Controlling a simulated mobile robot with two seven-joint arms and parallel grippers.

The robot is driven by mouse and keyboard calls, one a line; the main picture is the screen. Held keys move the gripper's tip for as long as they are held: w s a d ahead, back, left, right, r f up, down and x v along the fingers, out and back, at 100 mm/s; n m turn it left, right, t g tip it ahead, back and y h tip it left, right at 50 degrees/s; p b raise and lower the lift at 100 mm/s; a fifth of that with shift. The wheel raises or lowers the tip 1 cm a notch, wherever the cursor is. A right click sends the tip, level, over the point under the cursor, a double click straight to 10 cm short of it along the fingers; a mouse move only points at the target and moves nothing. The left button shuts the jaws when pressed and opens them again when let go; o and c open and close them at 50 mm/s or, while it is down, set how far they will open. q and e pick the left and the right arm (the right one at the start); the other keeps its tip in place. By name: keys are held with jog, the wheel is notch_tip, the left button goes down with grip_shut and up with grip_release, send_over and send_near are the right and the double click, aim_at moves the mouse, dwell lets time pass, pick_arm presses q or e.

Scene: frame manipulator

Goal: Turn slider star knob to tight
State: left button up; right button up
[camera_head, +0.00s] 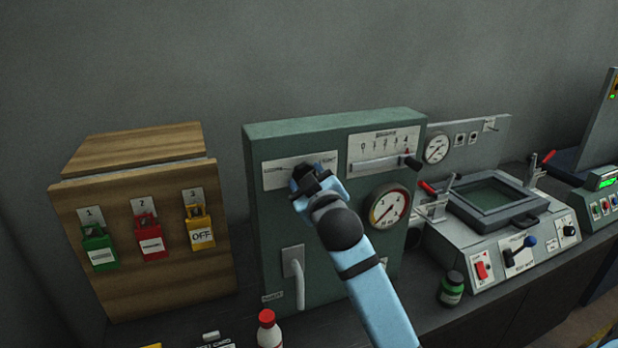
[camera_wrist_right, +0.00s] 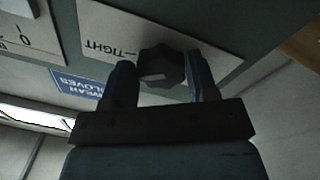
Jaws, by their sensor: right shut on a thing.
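The star knob (camera_wrist_right: 163,66) is dark and sits on a pale label plate (camera_wrist_right: 110,35) that reads TIGHT in the right wrist view. My right gripper (camera_wrist_right: 162,82) is shut on this knob, one finger on each side. In the head view my right gripper (camera_head: 312,182) covers most of the knob, in front of the upper left of the green panel box (camera_head: 265,215). The plate shows there too, behind the fingers. Which way the knob points cannot be told. My left gripper is not in view.
Right of the gripper are a slider scale (camera_head: 383,150) with a dark-tipped lever and a round gauge (camera_head: 389,207). A white handle (camera_head: 295,275) is below. A wooden box (camera_head: 140,265) with padlocks stands left. A red-capped bottle (camera_head: 268,330) stands in front.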

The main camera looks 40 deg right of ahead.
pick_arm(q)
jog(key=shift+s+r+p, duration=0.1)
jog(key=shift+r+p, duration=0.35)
pick_arm(e)
jog(key=shift+a+m, duration=0.1)
jog(key=shift+m, duration=1.7)
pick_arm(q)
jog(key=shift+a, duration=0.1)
pick_arm(e)
jog(key=o, duration=0.9)
jog(key=shift+o, duration=0.2)
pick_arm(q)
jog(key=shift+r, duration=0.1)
pick_arm(e)
jog(key=shift+f, duration=0.1)
